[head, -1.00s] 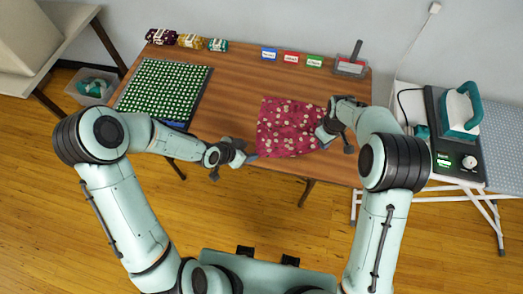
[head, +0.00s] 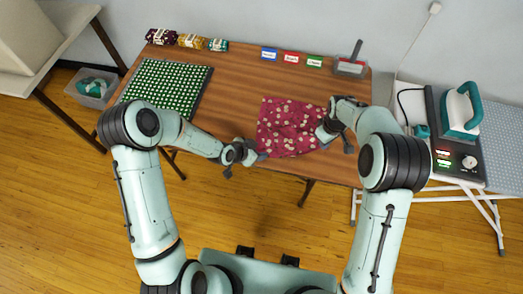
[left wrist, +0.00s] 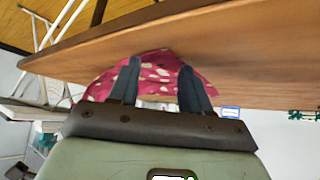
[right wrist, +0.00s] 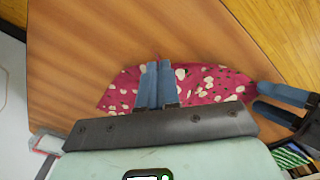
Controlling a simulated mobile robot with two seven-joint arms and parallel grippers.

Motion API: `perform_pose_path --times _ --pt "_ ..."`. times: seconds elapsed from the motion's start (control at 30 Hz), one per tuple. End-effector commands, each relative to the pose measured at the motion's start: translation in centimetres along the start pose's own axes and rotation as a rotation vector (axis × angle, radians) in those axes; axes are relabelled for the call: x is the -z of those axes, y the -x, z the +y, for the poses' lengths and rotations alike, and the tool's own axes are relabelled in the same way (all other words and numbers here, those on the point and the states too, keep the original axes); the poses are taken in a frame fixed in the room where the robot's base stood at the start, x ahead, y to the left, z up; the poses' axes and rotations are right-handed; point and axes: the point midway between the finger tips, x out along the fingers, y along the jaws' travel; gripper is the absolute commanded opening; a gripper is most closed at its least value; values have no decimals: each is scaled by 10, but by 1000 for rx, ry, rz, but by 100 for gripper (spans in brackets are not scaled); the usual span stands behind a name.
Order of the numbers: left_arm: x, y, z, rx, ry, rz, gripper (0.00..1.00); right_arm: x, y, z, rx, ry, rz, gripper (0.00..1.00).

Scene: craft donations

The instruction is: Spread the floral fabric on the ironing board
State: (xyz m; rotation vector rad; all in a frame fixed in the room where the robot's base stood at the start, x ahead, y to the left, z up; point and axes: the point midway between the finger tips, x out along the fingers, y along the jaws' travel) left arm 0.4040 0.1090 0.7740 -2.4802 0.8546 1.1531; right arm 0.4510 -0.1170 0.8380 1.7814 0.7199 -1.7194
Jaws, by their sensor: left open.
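The floral fabric (head: 285,125), dark red with pale flowers, lies rumpled on the wooden table near its front edge. My left gripper (head: 263,156) is open at the fabric's front left corner. In the left wrist view its fingers (left wrist: 157,85) stand apart with fabric (left wrist: 152,66) showing between and beyond them. My right gripper (head: 329,138) is at the fabric's right side. In the right wrist view its fingers (right wrist: 157,85) are together on the fabric (right wrist: 205,84); the pinched part is hidden. The ironing board (head: 502,140) stands at the far right, its grey top partly out of view.
Fabric rolls (head: 190,41), coloured labels (head: 291,58) and a grey-handled tool (head: 351,66) line the back.

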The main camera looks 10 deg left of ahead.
Motion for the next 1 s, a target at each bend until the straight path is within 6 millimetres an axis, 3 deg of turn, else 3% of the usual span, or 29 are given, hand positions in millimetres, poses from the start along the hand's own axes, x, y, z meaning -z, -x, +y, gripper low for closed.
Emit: perform_pose_path --times 0.17,0.47,0.73,1.0 --pt "0 -4 0 -1 0 -1 48 0 0 0 0 0 0 0" --pt "-2 -3 1 -2 2 -3 0 0 0 0 0 0 0 0" --pt "0 -1 0 -2 1 -4 0 0 0 0 0 0 0 0" --pt "25 27 0 1 0 1 0 0 0 0 0 0 0 0"
